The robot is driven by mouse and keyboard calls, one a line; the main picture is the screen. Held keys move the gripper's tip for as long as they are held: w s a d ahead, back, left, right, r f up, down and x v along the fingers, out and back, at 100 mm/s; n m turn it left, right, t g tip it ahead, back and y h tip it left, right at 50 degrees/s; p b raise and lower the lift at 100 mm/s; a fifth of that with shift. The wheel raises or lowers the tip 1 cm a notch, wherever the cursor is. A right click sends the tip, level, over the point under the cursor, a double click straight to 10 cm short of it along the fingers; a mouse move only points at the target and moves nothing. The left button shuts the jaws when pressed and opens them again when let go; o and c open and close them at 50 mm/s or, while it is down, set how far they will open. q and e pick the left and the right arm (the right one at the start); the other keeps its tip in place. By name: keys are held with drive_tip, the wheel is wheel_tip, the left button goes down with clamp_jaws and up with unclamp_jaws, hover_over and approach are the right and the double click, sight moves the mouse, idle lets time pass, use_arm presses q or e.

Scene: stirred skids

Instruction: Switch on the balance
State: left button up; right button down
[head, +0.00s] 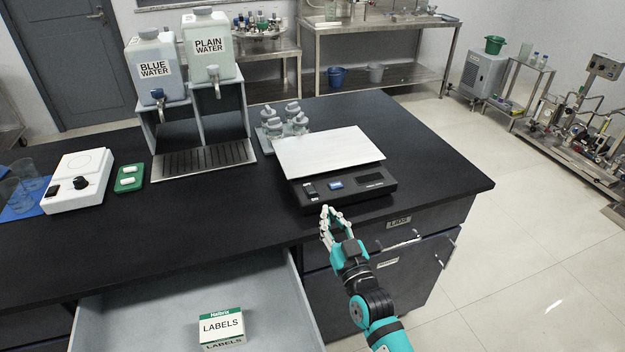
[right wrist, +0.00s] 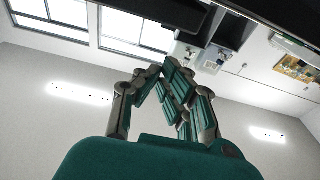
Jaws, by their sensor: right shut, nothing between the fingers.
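The balance (head: 345,188) stands near the right end of the black bench, with a wide white pan (head: 328,151) on top. Its dark front panel carries a black switch at the left (head: 310,188), a blue button (head: 335,184) and a dark display (head: 370,178). My right gripper (head: 326,211) is shut and empty, just in front of the balance's front edge, below the panel. A small gap seems to lie between them. The right wrist view shows the closed fingers (right wrist: 165,75) and a dark edge above. My left gripper is not in view.
An open drawer (head: 150,318) holding a LABELS box (head: 221,326) juts out at the front. Dispensers (head: 157,68) and a drip tray (head: 203,160) stand behind. The middle bench is clear.

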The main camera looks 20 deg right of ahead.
wheel_tip(320, 180, up, 2)
drive_tip(key=shift+d+r, duration=0.15)
drive_tip(key=shift+w, duration=0.1)
wheel_tip(320, 180, up, 2)
drive_tip(key=p, duration=0.2)
hover_over(317, 200)
drive_tip(key=w, duration=0.1)
drive_tip(key=shift+r, duration=0.2)
drive_tip(key=f, duration=0.3)
drive_tip(key=shift+s+f, duration=0.1)
drive_tip(key=shift+s, duration=0.25)
drive_tip(key=shift+s+f, duration=0.15)
drive_tip(key=shift+f, duration=0.45)
